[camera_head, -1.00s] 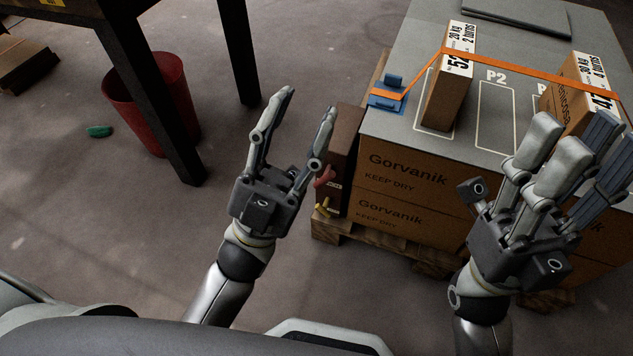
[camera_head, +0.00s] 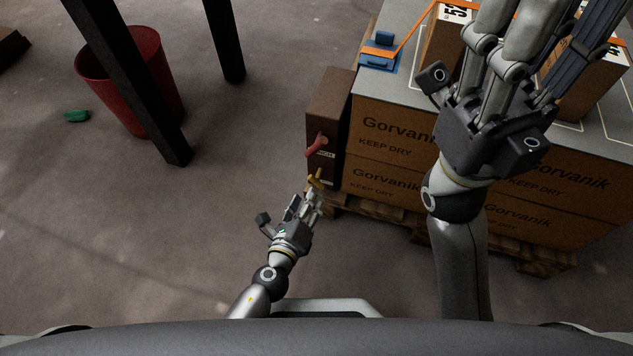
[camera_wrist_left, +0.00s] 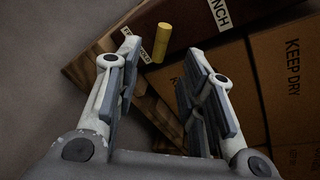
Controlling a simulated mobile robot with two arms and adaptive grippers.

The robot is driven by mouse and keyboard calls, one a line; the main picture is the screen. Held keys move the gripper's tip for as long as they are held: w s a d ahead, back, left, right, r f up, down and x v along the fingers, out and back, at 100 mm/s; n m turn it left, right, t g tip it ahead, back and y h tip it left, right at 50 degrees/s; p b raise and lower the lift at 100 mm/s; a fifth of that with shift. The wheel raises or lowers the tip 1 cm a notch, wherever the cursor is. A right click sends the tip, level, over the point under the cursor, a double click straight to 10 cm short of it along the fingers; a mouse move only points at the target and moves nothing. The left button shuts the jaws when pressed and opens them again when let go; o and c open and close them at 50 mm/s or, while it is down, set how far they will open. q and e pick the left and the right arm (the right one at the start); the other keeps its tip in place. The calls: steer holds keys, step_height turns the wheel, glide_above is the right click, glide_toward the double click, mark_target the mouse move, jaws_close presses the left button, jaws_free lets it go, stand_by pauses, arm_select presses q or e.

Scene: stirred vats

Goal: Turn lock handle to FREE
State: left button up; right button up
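The lock handle is a short yellow bar (camera_head: 314,178) low on the front of a brown winch box (camera_head: 325,108), beside the carton stack. It also shows in the left wrist view as a yellow cylinder (camera_wrist_left: 162,43), with a small white label (camera_wrist_left: 130,45) beside it, too small to read. My left gripper (camera_head: 312,195) is just below the handle. In the left wrist view its two fingers (camera_wrist_left: 150,62) are apart, with the handle beyond the tips and between their lines; I see no contact. My right gripper (camera_head: 545,40) is open and empty above the cartons, fingertips partly out of frame.
A red crank handle (camera_head: 316,146) sits above the yellow handle. Gorvanik cartons (camera_head: 385,130) stand on a wooden pallet (camera_head: 400,224) to the right. An orange strap (camera_head: 414,40) runs from a blue buckle (camera_head: 380,55).

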mark_target(316, 185)
arm_select(q)
steer(key=b+x, duration=0.1)
steer(key=x, duration=0.7)
steer(key=shift+w+d, duration=0.1)
steer(key=shift+w, duration=0.1)
jaws_close()
